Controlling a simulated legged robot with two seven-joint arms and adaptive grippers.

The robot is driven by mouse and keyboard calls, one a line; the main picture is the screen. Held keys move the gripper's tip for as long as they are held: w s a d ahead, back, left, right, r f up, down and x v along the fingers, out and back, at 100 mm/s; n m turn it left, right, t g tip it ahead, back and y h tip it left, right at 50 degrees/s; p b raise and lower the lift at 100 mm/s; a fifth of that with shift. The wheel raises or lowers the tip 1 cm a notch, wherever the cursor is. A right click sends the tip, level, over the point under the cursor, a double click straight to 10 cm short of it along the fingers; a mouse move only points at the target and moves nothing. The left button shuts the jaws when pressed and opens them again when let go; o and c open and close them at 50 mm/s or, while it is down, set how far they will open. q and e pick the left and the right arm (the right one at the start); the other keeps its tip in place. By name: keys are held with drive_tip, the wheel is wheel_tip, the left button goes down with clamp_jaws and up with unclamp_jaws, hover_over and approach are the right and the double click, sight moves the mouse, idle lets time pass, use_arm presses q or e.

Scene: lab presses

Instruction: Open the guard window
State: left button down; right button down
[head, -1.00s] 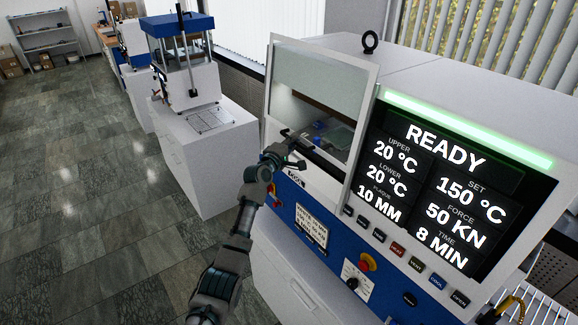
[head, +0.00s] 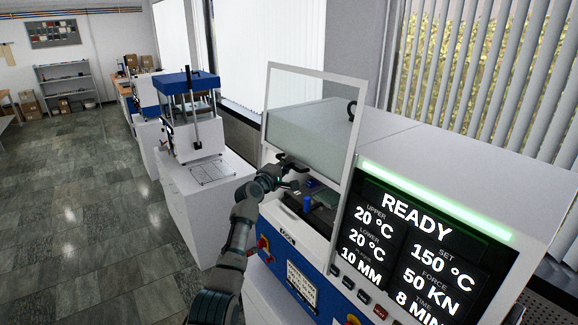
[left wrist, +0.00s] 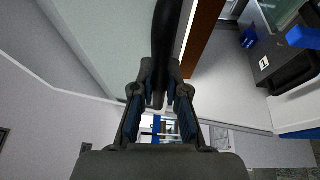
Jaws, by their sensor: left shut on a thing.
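The guard window (head: 312,122) is a clear pane in a white frame on the front of the press. It stands raised, its top above the press housing, with the opening below it exposed. My left gripper (head: 294,176) is at the window's lower edge. In the left wrist view my left gripper (left wrist: 160,92) is shut on a black bar handle (left wrist: 166,38), which runs up between the fingers. The fingers hide part of the handle. My right gripper is not in view.
The press display (head: 408,240) reads READY, to the right of the window. A blue object (head: 307,204) sits inside the opening. A second press (head: 190,125) stands on a white cabinet at left. The floor (head: 75,200) at left is clear.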

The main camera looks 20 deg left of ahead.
use_arm(q)
drive_tip(key=c, duration=1.2)
unclamp_jaws()
drive_tip(key=shift+w, duration=0.1)
drive_tip(key=v, duration=1.2)
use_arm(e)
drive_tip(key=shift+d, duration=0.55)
